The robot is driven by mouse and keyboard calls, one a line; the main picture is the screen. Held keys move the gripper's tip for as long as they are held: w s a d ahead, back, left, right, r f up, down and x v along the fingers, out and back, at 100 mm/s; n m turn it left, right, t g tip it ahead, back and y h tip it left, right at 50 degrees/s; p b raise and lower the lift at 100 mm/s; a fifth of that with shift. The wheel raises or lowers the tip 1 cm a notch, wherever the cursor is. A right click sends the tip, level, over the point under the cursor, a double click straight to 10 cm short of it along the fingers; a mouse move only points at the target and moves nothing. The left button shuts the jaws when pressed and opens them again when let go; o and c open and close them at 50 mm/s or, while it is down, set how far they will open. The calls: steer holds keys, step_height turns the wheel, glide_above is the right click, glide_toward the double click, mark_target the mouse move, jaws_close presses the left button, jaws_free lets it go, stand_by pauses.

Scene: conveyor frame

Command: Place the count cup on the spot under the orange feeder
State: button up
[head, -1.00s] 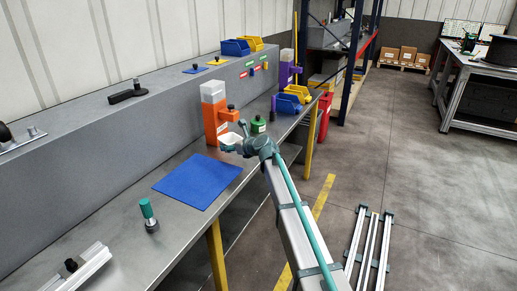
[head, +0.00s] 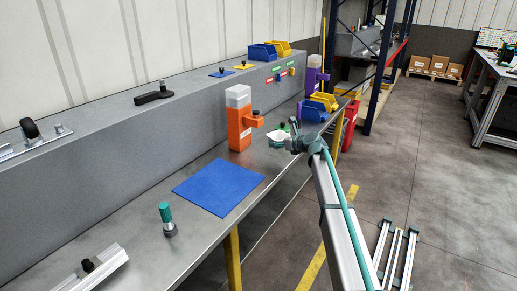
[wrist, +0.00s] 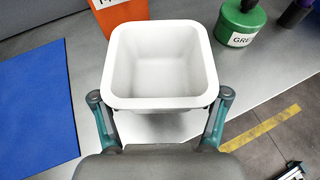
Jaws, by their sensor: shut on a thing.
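The count cup is a white, square, open-topped cup (wrist: 160,65), and it looks empty. My gripper (wrist: 160,97) is shut on it, one finger at each side of its near end. In the head view the cup (head: 277,138) is to the right of the orange feeder (head: 240,128), apart from it and near the bench's front edge. My gripper (head: 291,142) is on the cup's right there. The feeder has a clear top and a side arm with a black knob. In the wrist view only its orange lower part (wrist: 122,14) shows, beyond the cup. I cannot make out the spot under it.
A blue mat (head: 218,187) lies on the grey bench left of the feeder. A green labelled container (wrist: 243,22) stands beyond the cup to the right. A purple feeder (head: 314,78) and blue and yellow bins stand farther along. A green-topped peg (head: 166,215) stands nearer.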

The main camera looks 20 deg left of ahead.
steer(key=p, duration=0.2)
glide_above(258, 153)
steer(key=shift+w+a, duration=0.15)
steer(key=shift+a, duration=0.15)
steer(key=shift+d+f, duration=0.2)
steer(key=shift+f, duration=0.45)
steer(key=shift+d+f, duration=0.15)
steer(key=shift+f, duration=2.35)
steer(key=shift+a+f, duration=0.2)
steer(key=shift+f, duration=0.15)
steer(key=shift+f, duration=0.1)
steer(key=o, duration=1.2)
steer(key=shift+c, duration=0.2)
